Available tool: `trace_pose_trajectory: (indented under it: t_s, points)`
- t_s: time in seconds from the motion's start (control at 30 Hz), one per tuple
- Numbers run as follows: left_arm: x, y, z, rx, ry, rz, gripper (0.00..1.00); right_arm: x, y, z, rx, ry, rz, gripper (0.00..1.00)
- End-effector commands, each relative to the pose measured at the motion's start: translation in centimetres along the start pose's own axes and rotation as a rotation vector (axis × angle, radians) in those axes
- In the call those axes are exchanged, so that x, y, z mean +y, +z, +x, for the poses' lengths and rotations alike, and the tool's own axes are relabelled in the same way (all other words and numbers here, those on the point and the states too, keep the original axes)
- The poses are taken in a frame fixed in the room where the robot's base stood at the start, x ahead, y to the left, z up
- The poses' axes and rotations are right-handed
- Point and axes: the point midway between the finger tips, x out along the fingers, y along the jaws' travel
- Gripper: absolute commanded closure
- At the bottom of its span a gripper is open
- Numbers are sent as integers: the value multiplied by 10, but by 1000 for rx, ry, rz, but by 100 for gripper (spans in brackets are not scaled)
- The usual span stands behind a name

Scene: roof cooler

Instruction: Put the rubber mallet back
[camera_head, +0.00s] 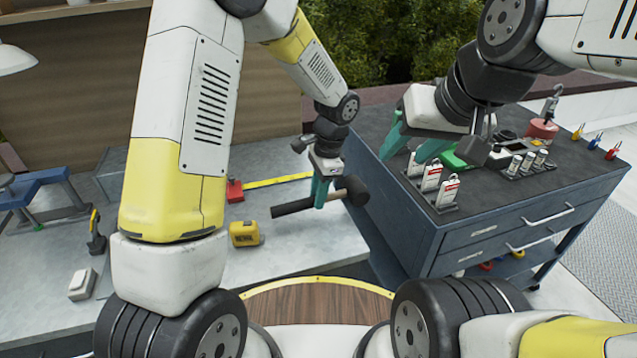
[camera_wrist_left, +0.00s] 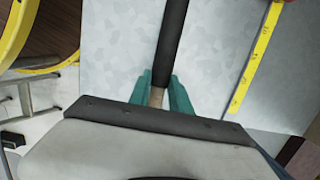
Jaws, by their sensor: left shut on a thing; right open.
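The rubber mallet has a black handle (camera_head: 295,207) and a dark round head (camera_head: 356,190). My left gripper (camera_head: 321,192) is shut on it, with teal fingers around the handle close to the head. The mallet is held roughly level, its head toward the cart and its handle end over the grey bench. In the left wrist view the black handle (camera_wrist_left: 172,45) runs up and away from between the fingers (camera_wrist_left: 160,95); the head is not visible there. My right gripper (camera_head: 414,148) is open and empty, its teal fingers over the left part of the tool cart top.
The dark blue tool cart (camera_head: 470,245) carries white boxes (camera_head: 447,190), small bottles and a red container (camera_head: 541,132). On the bench (camera_head: 205,305) are a yellow block (camera_head: 245,234), a red tape measure (camera_head: 235,190) with its yellow tape out, and a blue stand (camera_head: 40,185).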

Motion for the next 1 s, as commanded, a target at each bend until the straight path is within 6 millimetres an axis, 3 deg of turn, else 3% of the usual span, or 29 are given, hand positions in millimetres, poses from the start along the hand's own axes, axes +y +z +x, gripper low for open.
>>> trace_pose_trajectory:
  t_s: [0.27,0.5,0.83,0.87,0.93,1.0]
  points:
    - [-19,-9,0,1,0,-1,100,0,0,0,0,0,0,53]
    - [-17,-14,34,0,2,1,100,0,0,0,0,0,0,53]
    - [-18,-15,36,1,0,0,100,0,0,0,0,0,0,53]
    - [-18,-14,37,0,0,0,72,0,0,0,0,0,0,53]
    - [-18,-14,36,0,0,0,58,0,0,0,0,0,0,53]
    - [-18,-14,36,0,0,0,54,0,0,0,0,0,0,53]
